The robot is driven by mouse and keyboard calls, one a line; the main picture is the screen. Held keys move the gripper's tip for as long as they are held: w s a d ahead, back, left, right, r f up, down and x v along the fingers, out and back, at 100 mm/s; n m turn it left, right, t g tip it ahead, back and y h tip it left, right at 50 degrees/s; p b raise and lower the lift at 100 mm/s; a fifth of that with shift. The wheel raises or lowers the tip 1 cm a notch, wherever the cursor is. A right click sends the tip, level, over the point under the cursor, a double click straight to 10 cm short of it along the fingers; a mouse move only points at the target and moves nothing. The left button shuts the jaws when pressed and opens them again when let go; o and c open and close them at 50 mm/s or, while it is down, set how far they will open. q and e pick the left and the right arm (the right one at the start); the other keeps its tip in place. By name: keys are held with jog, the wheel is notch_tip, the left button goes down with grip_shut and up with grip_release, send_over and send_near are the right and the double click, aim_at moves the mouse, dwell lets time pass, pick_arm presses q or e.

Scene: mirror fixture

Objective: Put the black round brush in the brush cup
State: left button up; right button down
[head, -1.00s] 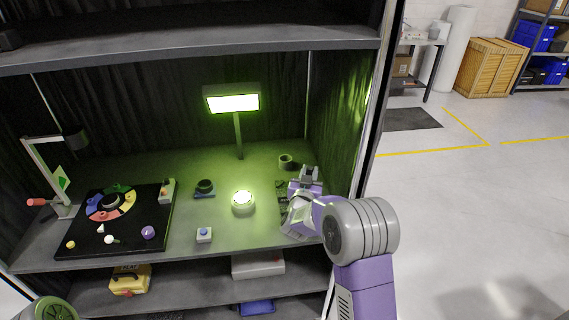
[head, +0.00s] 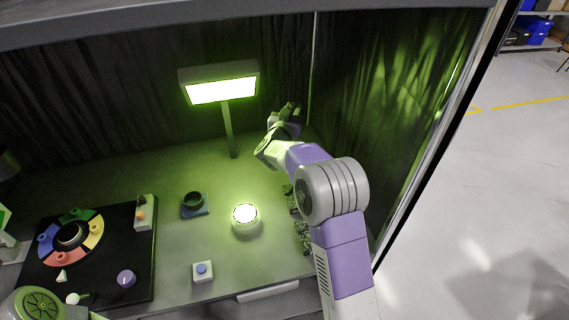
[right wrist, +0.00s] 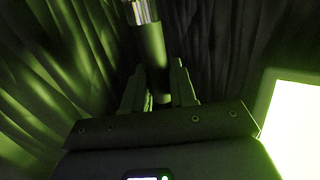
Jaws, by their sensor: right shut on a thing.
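The black round brush (right wrist: 152,50) shows in the right wrist view as a dark handle with a silver band at the top of the picture. My right gripper (right wrist: 158,90) is shut on its handle. In the head view my right gripper (head: 287,117) is raised at the back right, to the right of the lamp; I cannot clearly pick out the brush there. A small round cup, visible earlier at the back right, is now hidden behind my right arm. My left gripper is out of view; only part of my left arm shows at the lower left.
A lamp (head: 228,120) with a lit panel stands at the back. A glowing round puck (head: 245,216), a dark ring on a blue base (head: 194,206) and a blue button box (head: 203,271) stand mid-shelf. A black board (head: 140,255) with coloured pieces lies left. Curtains close the back and right.

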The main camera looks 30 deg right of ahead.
jog(key=f+b, duration=0.1)
jog(key=f, duration=0.1)
jog(key=shift+w+f+b, duration=0.2)
jog(key=shift+f+b, duration=0.15)
jog(key=shift+w+f, duration=0.2)
jog(key=shift+f, duration=0.1)
jog(key=shift+f+b, duration=0.25)
jog(key=shift+b, duration=0.1)
notch_tip(320, 180, down, 4)
jog(key=shift+r+b, duration=0.1)
jog(key=shift+b, duration=0.5)
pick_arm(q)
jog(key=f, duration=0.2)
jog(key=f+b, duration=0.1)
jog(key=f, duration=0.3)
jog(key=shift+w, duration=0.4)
pick_arm(e)
notch_tip(320, 180, down, 5)
jog(key=shift+f, duration=0.2)
jog(key=shift+f, duration=0.1)
